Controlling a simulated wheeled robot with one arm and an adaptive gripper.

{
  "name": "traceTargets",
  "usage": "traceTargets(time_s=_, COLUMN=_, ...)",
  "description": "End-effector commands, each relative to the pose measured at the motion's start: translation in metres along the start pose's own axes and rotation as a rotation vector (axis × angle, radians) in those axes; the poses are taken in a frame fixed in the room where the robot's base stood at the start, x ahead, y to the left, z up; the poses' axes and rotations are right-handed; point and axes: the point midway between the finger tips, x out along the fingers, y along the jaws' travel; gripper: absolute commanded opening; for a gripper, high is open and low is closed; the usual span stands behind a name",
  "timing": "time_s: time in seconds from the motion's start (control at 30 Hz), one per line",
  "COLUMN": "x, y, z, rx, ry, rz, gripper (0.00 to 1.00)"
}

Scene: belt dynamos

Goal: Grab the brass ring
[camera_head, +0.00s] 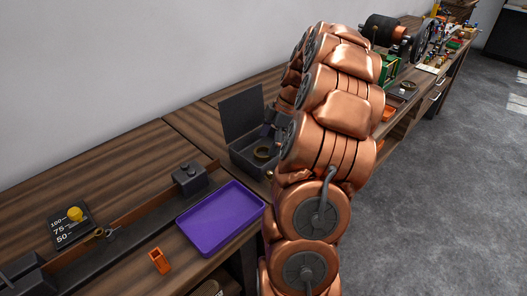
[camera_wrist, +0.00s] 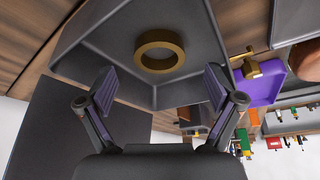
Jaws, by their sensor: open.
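The brass ring (camera_wrist: 160,69) lies inside an open dark grey box (camera_wrist: 85,45), on its floor, in the wrist view. In the head view the ring (camera_head: 262,158) shows in the same box (camera_head: 243,163), whose lid (camera_head: 242,117) stands up at the back. My gripper (camera_wrist: 160,88) is open, with its two purple-padded fingers spread apart. The ring appears between and beyond the fingertips, and nothing is held. In the head view my copper arm covers the right part of the box and most of the gripper.
A purple tray (camera_head: 215,218) lies left of my arm on the wooden bench. A dark block (camera_head: 189,178), an orange holder (camera_head: 159,260) and a black numbered plate (camera_head: 72,225) are farther left. In the wrist view, a brass fitting (camera_wrist: 250,68) is beside the box.

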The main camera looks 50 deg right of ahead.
Motion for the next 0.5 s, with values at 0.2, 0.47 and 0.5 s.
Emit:
traceTargets(time_s=0.2, x=0.024, y=-0.001, z=-0.002, rx=0.002, ry=0.0, rz=-0.005, gripper=0.92)
traceTargets(time_s=0.47, x=0.028, y=0.0, z=-0.001, rx=0.001, ry=0.0, rz=-0.002, gripper=0.92)
traceTargets(time_s=0.5, x=0.028, y=0.0, z=-0.001, rx=0.001, ry=0.0, rz=-0.002, gripper=0.89)
